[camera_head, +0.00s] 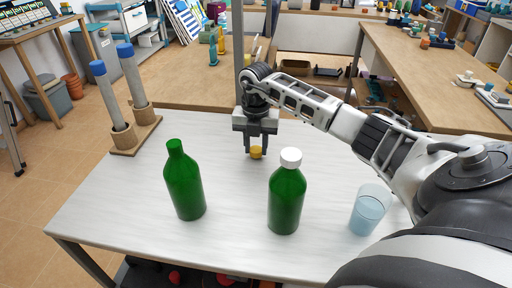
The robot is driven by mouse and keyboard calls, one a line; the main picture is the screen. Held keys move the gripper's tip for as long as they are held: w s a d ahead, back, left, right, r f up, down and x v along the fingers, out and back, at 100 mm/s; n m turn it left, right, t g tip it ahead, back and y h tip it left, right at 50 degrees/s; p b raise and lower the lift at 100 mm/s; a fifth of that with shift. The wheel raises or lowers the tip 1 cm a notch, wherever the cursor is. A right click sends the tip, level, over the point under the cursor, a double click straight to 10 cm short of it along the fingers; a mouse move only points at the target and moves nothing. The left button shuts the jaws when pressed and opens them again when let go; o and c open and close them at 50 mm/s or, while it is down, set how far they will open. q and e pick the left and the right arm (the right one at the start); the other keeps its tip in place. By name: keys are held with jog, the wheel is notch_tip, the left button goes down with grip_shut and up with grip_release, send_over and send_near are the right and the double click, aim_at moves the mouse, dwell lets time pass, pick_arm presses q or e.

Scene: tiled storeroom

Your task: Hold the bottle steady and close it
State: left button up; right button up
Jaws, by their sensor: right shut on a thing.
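My right gripper (260,147) points down over the table behind the bottles. It is shut on a small yellow cap (256,153), which shows between its fingertips. A green bottle with an open neck (186,182) stands upright on the left part of the table. A second green bottle with a white cap (287,198) stands upright to its right, nearer than the gripper. The gripper is apart from both bottles. I cannot tell whether the cap touches the table. My left gripper is not in view.
The pale table (120,215) has free room around the bottles. A bluish cup (370,209) stands at its right, near my right arm. A wooden stand with two grey, blue-topped tubes (133,138) is at the left back. Other benches stand behind.

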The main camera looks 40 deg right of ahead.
notch_tip(320, 180, up, 2)
jog(key=shift+r, duration=0.25)
jog(key=s+a+r, duration=0.8)
jog(key=s+r, duration=0.1)
jog(key=s, duration=0.2)
jog(key=shift+s+a+r, duration=0.15)
jog(key=shift+r, duration=0.25)
